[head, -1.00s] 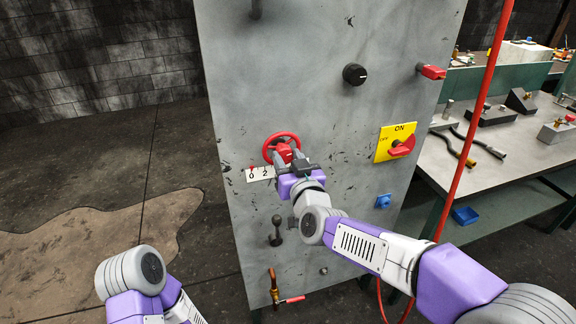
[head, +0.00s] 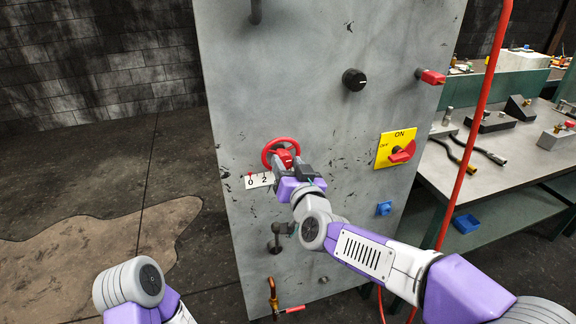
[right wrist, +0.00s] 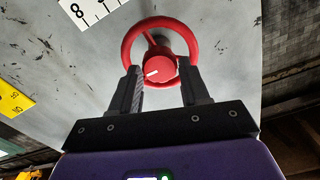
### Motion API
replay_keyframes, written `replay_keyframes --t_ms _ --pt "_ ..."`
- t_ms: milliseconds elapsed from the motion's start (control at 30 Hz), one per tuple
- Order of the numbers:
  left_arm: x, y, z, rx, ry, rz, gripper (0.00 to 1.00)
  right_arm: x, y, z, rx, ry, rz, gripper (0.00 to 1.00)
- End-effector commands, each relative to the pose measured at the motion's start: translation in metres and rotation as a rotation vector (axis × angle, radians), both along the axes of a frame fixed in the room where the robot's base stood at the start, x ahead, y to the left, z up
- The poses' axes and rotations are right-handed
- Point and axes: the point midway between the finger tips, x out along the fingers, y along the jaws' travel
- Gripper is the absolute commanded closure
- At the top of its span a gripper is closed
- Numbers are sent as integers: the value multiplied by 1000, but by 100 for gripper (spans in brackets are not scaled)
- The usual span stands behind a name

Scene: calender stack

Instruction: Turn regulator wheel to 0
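The red regulator wheel (head: 281,148) is mounted on the grey panel. It also shows in the right wrist view (right wrist: 127,44), with a round red hub (right wrist: 160,72) bearing a white mark. A white scale plate (head: 259,180) with 0 and 2 sits below left of the wheel, with a small red pointer near the 0. My right gripper (right wrist: 161,84) is at the wheel, its two dark fingers apart on either side of the hub. A gap shows at the right finger; contact at the left finger cannot be told. My left gripper is out of view.
On the panel are a black knob (head: 354,79), a red-handled valve (head: 432,77), a yellow ON/OFF switch plate (head: 385,157) and a dark lever (head: 275,238). A red hose (head: 478,120) hangs at right before a workbench (head: 510,160). Floor at left is open.

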Motion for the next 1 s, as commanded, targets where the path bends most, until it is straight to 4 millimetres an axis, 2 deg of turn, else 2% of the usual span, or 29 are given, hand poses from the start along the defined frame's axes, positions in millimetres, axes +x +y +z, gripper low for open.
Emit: replay_keyframes --t_ms 33,133,467,567,800,1000 --pt "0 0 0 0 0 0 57 0 0 0 -1 0 0 46" --pt "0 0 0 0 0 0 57 0 0 0 -1 0 0 32" --pt "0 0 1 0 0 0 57 -3 -1 0 -3 -1 1 32" --pt "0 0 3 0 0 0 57 -13 -4 2 -2 -2 1 32" --pt "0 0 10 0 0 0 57 -48 -16 2 -2 -2 1 32" --pt "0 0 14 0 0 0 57 -68 -22 1 -2 -2 1 32"
